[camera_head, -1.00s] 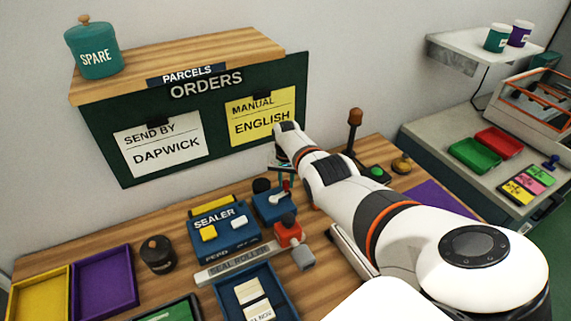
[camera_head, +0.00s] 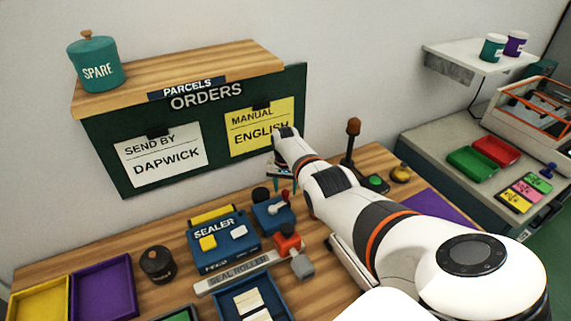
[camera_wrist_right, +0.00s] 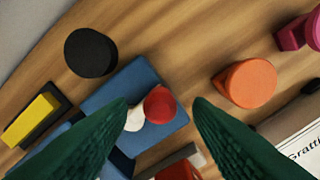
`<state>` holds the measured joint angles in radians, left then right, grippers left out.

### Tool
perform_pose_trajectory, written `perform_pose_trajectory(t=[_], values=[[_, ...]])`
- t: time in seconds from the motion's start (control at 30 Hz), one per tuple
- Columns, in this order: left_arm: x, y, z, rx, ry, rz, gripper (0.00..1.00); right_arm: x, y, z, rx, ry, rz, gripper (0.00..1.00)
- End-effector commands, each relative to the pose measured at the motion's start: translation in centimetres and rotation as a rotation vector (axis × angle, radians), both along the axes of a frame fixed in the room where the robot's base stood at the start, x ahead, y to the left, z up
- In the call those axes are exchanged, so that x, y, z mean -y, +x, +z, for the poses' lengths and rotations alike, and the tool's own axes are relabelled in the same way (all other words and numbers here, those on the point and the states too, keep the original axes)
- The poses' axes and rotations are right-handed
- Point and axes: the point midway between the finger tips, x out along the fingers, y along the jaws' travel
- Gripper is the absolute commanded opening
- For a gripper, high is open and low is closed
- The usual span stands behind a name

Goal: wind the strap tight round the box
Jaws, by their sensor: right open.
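My right gripper (camera_wrist_right: 160,104) is open, its two green fingers apart. Between and beyond them in the right wrist view is a red knob (camera_wrist_right: 159,104) on a short white lever (camera_wrist_right: 135,118), fixed to a blue block (camera_wrist_right: 160,73). In the head view the gripper (camera_head: 281,173) hangs just above this blue device (camera_head: 270,215) at the back of the bench. No contact with the knob shows. A blue tray (camera_head: 279,285) in front holds cream pieces (camera_head: 250,300); I cannot tell whether one is the box. I cannot make out a strap. My left gripper is out of view.
A black cylinder (camera_wrist_right: 91,52) and an orange one (camera_wrist_right: 250,83) flank the gripper.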

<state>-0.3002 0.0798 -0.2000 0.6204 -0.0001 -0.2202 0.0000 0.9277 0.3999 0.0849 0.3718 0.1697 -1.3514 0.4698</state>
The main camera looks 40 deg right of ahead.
Motion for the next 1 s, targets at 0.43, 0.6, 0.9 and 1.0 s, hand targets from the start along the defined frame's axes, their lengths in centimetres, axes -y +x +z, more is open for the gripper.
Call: perform_pose_trajectory(t=[0.43,0.6,0.9,1.0], values=[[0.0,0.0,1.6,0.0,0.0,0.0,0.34,0.1,0.0,7.9,0.003,-0.002,0.0,0.46],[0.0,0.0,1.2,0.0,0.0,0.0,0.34,0.0,0.0,9.7,0.003,-0.002,0.0,0.46],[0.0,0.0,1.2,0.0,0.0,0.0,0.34,0.0,0.0,10.4,0.0,0.0,0.0,0.46],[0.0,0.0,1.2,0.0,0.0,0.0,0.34,0.0,0.0,10.4,0.001,-0.001,0.0,0.46]])
